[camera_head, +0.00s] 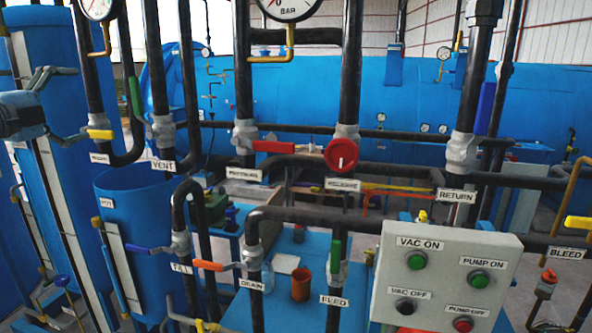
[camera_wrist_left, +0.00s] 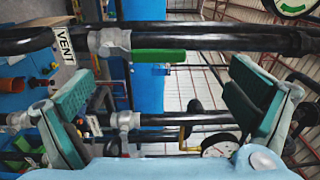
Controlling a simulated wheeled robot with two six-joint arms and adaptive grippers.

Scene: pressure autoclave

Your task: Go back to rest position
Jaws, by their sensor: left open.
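My left gripper (camera_head: 76,103) comes in from the left edge in the head view, in front of a blue tank. Its fingers are spread and nothing is between them. In the left wrist view the two green-padded fingers of the left gripper (camera_wrist_left: 160,78) stand wide apart. The green vent handle (camera_wrist_left: 158,56) shows beyond them, lying along a black pipe and apart from the pads. In the head view this green handle (camera_head: 135,96) is to the right of the gripper. My right gripper is in neither view.
Black pipes with labelled valves fill the middle, including a red handle (camera_head: 274,147) and a round red knob (camera_head: 341,154). A grey control box (camera_head: 445,275) stands at lower right. A yellow handle (camera_head: 100,134) is close to the left gripper. Blue tanks stand behind.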

